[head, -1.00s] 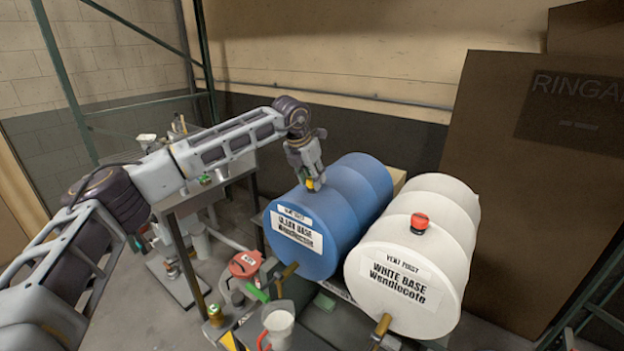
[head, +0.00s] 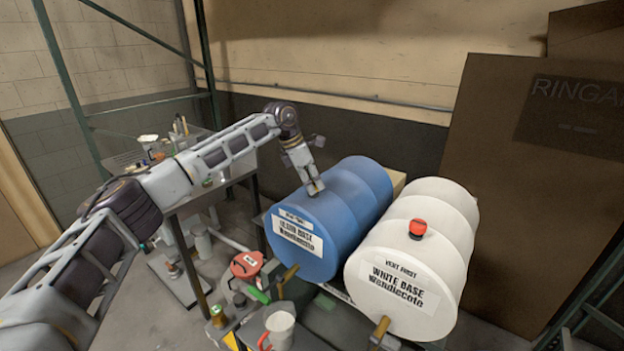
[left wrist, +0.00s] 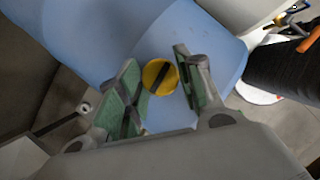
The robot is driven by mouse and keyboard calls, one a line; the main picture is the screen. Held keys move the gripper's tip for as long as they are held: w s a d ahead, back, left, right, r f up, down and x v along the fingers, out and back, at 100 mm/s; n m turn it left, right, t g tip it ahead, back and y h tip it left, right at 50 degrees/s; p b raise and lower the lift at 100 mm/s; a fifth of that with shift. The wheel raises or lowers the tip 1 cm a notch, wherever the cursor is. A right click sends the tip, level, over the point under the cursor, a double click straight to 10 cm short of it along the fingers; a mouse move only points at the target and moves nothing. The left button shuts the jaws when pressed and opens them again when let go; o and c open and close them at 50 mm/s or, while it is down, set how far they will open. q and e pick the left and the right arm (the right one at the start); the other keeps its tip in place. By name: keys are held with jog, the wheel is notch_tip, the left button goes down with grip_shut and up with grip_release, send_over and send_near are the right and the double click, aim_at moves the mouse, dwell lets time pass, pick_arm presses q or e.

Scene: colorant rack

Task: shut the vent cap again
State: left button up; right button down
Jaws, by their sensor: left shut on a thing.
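A yellow round cap with a dark bar across it (left wrist: 160,77) shows against the blue drum (head: 345,215) in the left wrist view. My left gripper (head: 315,187) is at the top of the blue drum near its labelled end. In the left wrist view its green-padded fingers (left wrist: 158,88) stand on either side of the yellow cap and are shut on it. In the head view the gripper mostly hides this cap. A red cap (head: 417,228) stands on top of the white drum (head: 440,235). My right gripper is not in view.
The two drums lie side by side, with brass taps low at the front. A red-lidded can (head: 246,265) and a white jug (head: 279,328) stand in front of the blue drum. A cluttered side table (head: 190,205) is at left, under my left arm.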

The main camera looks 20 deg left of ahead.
pick_arm(q)
jog(key=shift+m+h+p, duration=0.3)
jog(key=shift+m+p, duration=0.1)
jog(key=shift+m, duration=0.5)
jog(key=shift+g, duration=0.3)
jog(key=o, duration=1)
jog(key=shift+v, duration=6.05)
jog(key=shift+f, duration=0.1)
